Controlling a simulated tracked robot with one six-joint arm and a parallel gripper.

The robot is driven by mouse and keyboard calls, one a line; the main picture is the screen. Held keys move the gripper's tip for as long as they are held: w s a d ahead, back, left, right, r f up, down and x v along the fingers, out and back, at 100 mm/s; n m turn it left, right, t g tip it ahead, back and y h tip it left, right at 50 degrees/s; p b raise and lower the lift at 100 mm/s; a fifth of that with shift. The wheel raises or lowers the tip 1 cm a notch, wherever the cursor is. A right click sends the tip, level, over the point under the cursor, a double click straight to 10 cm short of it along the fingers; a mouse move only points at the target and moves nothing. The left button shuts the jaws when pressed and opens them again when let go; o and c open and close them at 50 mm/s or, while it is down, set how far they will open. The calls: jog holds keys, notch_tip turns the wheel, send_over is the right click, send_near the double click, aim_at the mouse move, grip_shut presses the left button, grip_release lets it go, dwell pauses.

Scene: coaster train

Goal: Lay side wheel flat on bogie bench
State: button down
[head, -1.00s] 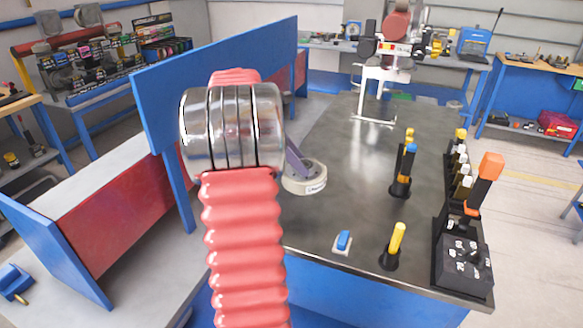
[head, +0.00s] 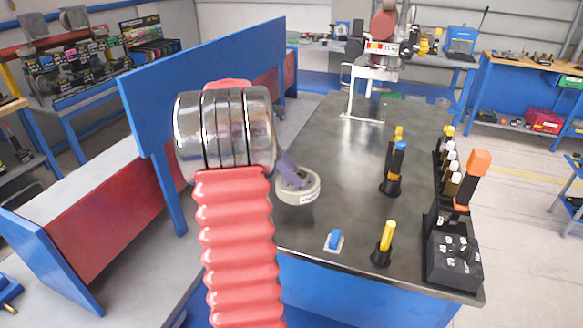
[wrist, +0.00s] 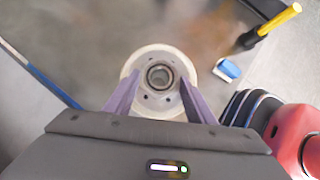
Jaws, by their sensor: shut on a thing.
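The side wheel (head: 309,190) is a cream-white disc with a hub and small bolt holes. In the wrist view the wheel (wrist: 160,55) shows face-on between the two purple fingers of my gripper (wrist: 155,98), which is shut on it. In the head view one purple finger of my gripper (head: 290,172) shows at the wheel; the rest is hidden behind my arm. The bogie bench (head: 335,150) has a dark grey metal top and blue sides. The wheel is over the bench's near left part. I cannot tell whether it touches the top.
A blue block (head: 334,240) and a yellow-handled tool (head: 386,238) stand near the front edge. Blue-handled (head: 396,165) and orange-handled (head: 474,175) tools stand farther right. A white-framed machine (head: 378,70) is at the back. The bench's middle is clear.

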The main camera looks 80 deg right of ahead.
aim_at(287, 181)
jog(key=shift+f, duration=2.5)
jog(key=shift+f, duration=0.45)
jog(key=c, duration=1.1)
grip_release()
jog(key=o, duration=0.4)
jog(key=shift+f, duration=0.1)
jog(key=shift+a+f, duration=0.1)
jog(key=shift+f, duration=0.1)
jog(key=v, duration=1.4)
jog(key=shift+r, duration=0.1)
